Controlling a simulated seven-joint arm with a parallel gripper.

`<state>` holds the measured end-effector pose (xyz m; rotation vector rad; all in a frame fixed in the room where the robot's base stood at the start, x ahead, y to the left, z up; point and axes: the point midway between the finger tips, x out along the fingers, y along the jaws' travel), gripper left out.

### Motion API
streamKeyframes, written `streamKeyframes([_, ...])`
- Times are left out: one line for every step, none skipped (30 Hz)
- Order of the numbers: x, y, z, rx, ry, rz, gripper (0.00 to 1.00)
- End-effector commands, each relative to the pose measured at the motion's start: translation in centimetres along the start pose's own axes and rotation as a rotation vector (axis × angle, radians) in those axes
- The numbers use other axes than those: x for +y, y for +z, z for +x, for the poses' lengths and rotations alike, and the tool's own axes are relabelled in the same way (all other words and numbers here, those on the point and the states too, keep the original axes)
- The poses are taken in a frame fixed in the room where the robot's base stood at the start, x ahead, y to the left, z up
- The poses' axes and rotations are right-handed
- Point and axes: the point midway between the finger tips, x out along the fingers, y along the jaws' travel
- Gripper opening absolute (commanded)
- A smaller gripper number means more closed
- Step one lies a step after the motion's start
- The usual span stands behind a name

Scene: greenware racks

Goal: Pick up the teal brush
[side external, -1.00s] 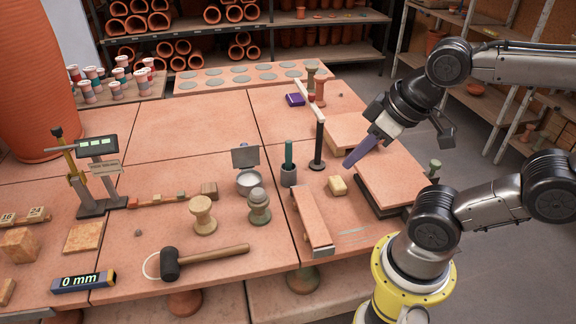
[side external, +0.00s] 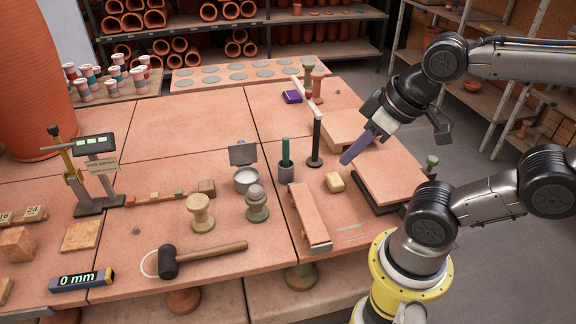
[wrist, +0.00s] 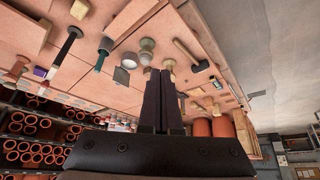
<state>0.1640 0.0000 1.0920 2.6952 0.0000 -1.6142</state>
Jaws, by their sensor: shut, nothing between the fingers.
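The teal brush (side external: 286,150) stands upright in a small grey cup (side external: 287,174) near the middle of the table. Only its handle shows; the lower end is hidden in the cup. In the wrist view the teal brush (wrist: 100,61) and grey cup (wrist: 105,45) show at the upper left. My gripper (side external: 345,160) is above the table, to the right of the brush and clear of it. Its long dark fingers are together and hold nothing. In the wrist view my gripper's fingertips (wrist: 158,72) are side by side, to the right of the brush.
A tall black post (side external: 316,143) stands close behind the cup at right. A yellow block (side external: 334,182) and a long clay-topped board (side external: 309,216) are nearby.

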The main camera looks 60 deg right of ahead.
Motion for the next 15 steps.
streamKeyframes([0.0,0.0,0.0,0.0,0.0,0.0,0.0])
streamKeyframes([0.0,0.0,0.0,0.0,0.0,0.0,0.0])
streamKeyframes([0.0,0.0,0.0,0.0,0.0,0.0,0.0])
streamKeyframes([0.0,0.0,0.0,0.0,0.0,0.0,0.0])
streamKeyframes([0.0,0.0,0.0,0.0,0.0,0.0,0.0])
streamKeyframes([0.0,0.0,0.0,0.0,0.0,0.0,0.0])
streamKeyframes([0.0,0.0,0.0,0.0,0.0,0.0,0.0])
streamKeyframes([0.0,0.0,0.0,0.0,0.0,0.0,0.0])
streamKeyframes([0.0,0.0,0.0,0.0,0.0,0.0,0.0])
streamKeyframes([0.0,0.0,0.0,0.0,0.0,0.0,0.0])
streamKeyframes([0.0,0.0,0.0,0.0,0.0,0.0,0.0])
streamKeyframes([0.0,0.0,0.0,0.0,0.0,0.0,0.02])
streamKeyframes([0.0,0.0,0.0,0.0,0.0,0.0,0.07])
streamKeyframes([0.0,0.0,0.0,0.0,0.0,0.0,0.13])
streamKeyframes([0.0,0.0,0.0,0.0,0.0,0.0,0.2])
